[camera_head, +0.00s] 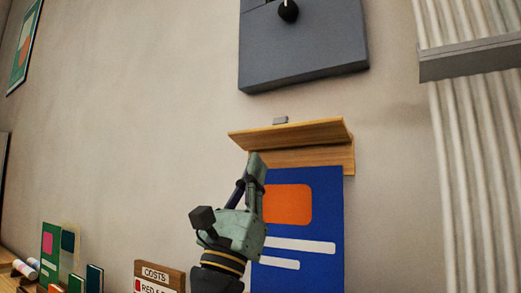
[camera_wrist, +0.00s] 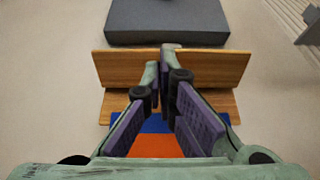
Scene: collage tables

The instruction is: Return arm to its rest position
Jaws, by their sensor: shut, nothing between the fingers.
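My gripper (camera_head: 256,165) points up in front of the wall in the head view, its tips near the underside of a small wooden shelf (camera_head: 290,133). In the wrist view my gripper (camera_wrist: 160,66) is shut with nothing between its fingertips. The shelf (camera_wrist: 105,68) is behind the fingers there. A blue poster with an orange block and white bars (camera_head: 325,215) hangs below the shelf, partly hidden by my gripper. I cannot tell whether the tips touch the shelf.
A dark grey box-like panel (camera_head: 305,50) is on the wall above the shelf. A small grey piece (camera_head: 280,120) lies on the shelf. A pale curtain (camera_head: 455,160) hangs at right.

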